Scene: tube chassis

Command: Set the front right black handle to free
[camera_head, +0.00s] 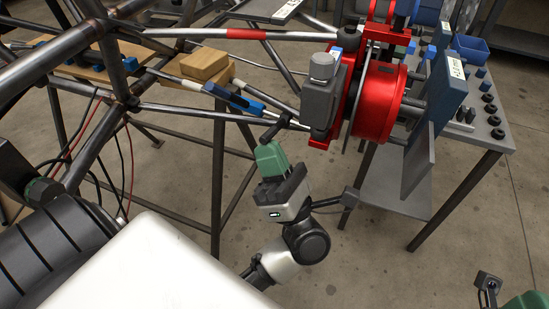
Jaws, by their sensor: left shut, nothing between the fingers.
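My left gripper (268,152), with green fingers, is in the middle of the picture. It is shut and empty, pointing up toward the end of the tube chassis. A small black handle-like bar (275,129) lies just above its fingertips, beside the chassis tubes and left of the red hub. I cannot tell if the fingertips touch it. I cannot tell either whether this bar is the front right black handle or what its setting is. Part of my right gripper (528,302) shows at the bottom right corner, mostly cut off.
The red hub with its disc (380,103) and a grey caliper-like block (322,95) stand right of my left gripper. A grey table (470,138) with dark round parts is at the right. A wooden block (204,65) sits behind the tubes (217,165). Open floor lies lower right.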

